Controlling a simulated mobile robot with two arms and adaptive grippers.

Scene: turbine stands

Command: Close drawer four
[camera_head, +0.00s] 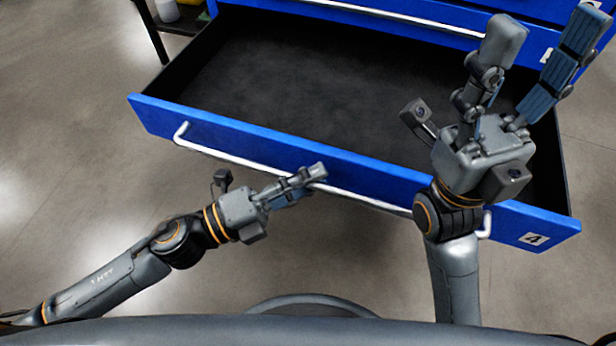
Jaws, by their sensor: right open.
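Drawer four (240,135) is a blue drawer with a dark, empty-looking interior, pulled well out of the cabinet. Its front has a "4" label (534,239) at the lower right and a long silver bar handle (225,155). My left gripper (318,178) is at the middle of the handle, its fingers close together and overlapping the bar in view. I cannot tell whether they grip it. My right gripper (548,28) is open and empty, its fingers spread and pointing up the picture. It hides part of the drawer's right side and handle.
The blue cabinet (335,12) with another silver handle (400,14) is at the top. A dark stand (188,22) with a white item (167,10) is at the top left. The grey floor is clear left of the drawer and in front of it.

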